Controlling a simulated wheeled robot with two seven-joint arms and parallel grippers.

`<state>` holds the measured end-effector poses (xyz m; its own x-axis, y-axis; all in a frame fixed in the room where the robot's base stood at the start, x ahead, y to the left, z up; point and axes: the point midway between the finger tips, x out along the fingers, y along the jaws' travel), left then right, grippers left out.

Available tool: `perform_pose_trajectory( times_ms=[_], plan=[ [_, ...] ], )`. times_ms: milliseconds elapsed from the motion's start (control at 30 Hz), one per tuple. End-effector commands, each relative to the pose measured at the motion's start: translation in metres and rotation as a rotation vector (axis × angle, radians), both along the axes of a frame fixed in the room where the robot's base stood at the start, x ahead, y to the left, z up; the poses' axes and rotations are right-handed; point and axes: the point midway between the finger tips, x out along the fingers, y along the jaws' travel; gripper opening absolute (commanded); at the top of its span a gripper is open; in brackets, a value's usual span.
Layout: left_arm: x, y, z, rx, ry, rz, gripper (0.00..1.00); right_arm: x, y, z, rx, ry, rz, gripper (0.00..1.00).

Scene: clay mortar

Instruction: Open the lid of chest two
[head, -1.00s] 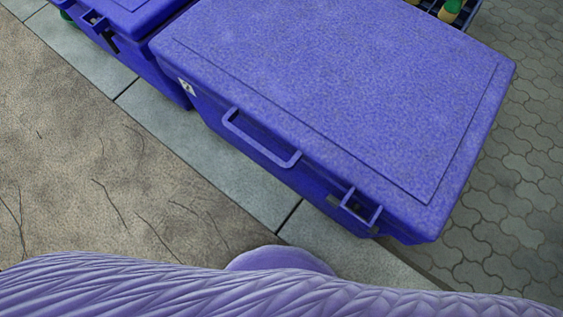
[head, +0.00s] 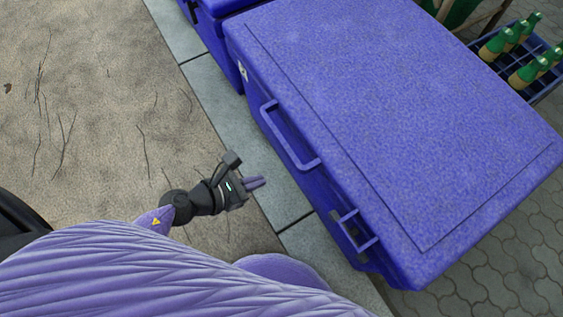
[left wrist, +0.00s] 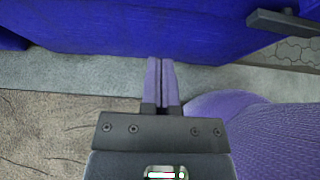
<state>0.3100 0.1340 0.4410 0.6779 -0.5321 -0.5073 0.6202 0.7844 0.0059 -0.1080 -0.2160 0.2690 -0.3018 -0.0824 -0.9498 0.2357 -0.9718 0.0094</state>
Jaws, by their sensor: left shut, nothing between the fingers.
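A large blue chest (head: 390,110) with a flat lid fills the right of the head view; its lid is closed. Its front has a blue handle (head: 290,138) and a latch (head: 355,232) near the lower corner. I cannot tell from a marking which number it bears. My right gripper is not in view.
A second blue chest (head: 214,30) stands beside it at the top. A crate (head: 548,88) with several green bottles (head: 525,70) is behind the chest at the right. A grey stone kerb (head: 275,190) and bare ground (head: 90,100) lie in front.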

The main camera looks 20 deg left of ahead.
Motion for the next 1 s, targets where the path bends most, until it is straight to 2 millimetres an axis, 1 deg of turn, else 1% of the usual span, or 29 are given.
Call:
perform_pose_trajectory(
  times_ms=[33,100,200,367,400,500,600,700,800,1000],
  plan=[
    [0.008,-0.006,-0.010,-0.002,0.002,0.003,0.00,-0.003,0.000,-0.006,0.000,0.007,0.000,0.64],
    [0.018,-0.014,-0.018,-0.004,0.003,0.004,0.00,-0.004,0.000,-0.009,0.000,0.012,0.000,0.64],
    [0.032,-0.025,-0.029,-0.005,0.004,0.005,0.00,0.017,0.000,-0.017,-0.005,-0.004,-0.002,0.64],
    [0.049,-0.038,-0.041,-0.005,0.005,0.005,0.00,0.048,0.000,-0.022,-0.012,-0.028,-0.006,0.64],
    [0.051,-0.040,-0.037,-0.005,0.002,0.005,0.00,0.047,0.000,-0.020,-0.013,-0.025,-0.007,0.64],
    [0.052,-0.040,-0.022,-0.005,-0.001,0.005,0.00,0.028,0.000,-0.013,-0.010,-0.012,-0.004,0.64],
    [0.053,-0.041,-0.014,-0.004,0.001,0.006,0.00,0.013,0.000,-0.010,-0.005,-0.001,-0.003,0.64],
    [0.055,-0.043,-0.002,-0.006,0.000,0.005,0.00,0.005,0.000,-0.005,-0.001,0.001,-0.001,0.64],
    [0.055,-0.043,0.001,-0.005,0.003,0.006,0.00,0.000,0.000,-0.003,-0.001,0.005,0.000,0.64],
    [0.055,-0.043,0.001,-0.005,0.005,0.006,0.00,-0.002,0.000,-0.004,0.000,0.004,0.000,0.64]
  ],
)
